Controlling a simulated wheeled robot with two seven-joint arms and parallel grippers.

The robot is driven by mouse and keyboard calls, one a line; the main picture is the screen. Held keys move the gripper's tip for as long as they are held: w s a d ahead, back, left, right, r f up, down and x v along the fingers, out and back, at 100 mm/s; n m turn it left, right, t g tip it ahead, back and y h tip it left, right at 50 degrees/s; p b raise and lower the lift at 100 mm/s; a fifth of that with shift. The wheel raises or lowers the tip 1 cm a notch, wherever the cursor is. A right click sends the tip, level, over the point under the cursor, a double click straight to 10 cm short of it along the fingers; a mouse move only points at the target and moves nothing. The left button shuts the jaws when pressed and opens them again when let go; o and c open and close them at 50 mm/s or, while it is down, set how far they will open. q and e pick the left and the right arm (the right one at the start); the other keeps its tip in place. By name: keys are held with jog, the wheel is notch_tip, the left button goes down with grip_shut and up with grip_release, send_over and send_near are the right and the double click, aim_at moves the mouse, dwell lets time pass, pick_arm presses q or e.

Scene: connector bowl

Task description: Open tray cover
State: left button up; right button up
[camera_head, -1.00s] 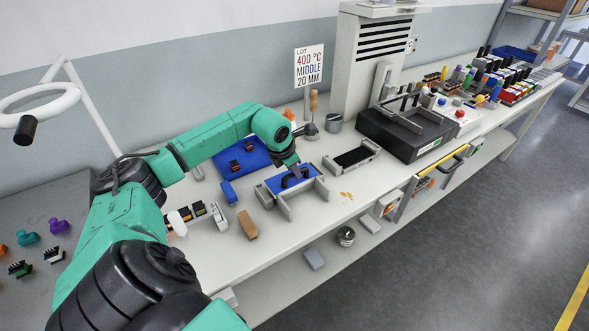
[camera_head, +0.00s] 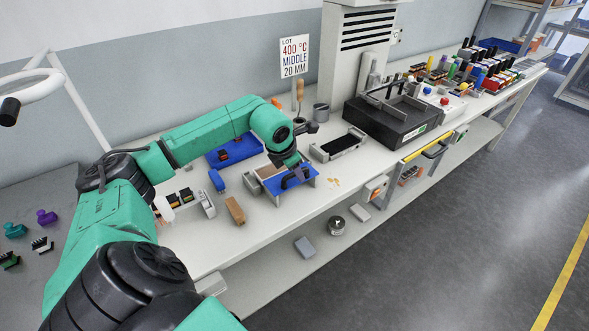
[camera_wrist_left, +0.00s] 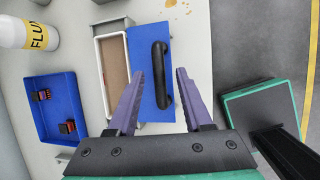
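The flat blue cover (camera_head: 307,181) has a black arched handle on top, which also shows in the left wrist view (camera_wrist_left: 160,75). The cover lies toward the front side of a pale tray (camera_wrist_left: 98,68), whose tan inside is exposed beside it. My left gripper (camera_head: 292,175) is above the cover. In the left wrist view its purple fingers (camera_wrist_left: 161,73) stand apart, one on each side of the handle, with visible gaps. My right gripper is not in view.
A blue bin (camera_head: 234,153) with small parts lies behind the tray. A grey fixture with a dark channel (camera_head: 340,145) stands to the right, before a black box (camera_head: 393,120). A brown block (camera_head: 235,210) lies front left. A flux bottle (camera_wrist_left: 28,33) shows in the wrist view.

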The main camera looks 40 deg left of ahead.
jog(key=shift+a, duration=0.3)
pick_arm(q)
jog(key=shift+a+r, duration=0.1)
jog(key=shift+r, duration=0.05)
jog(key=b+v, duration=0.2)
jog(key=v, duration=1.2)
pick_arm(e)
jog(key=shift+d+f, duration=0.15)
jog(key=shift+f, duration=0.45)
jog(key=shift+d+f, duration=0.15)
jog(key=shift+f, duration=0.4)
pick_arm(q)
jog(key=shift+s+r, duration=0.1)
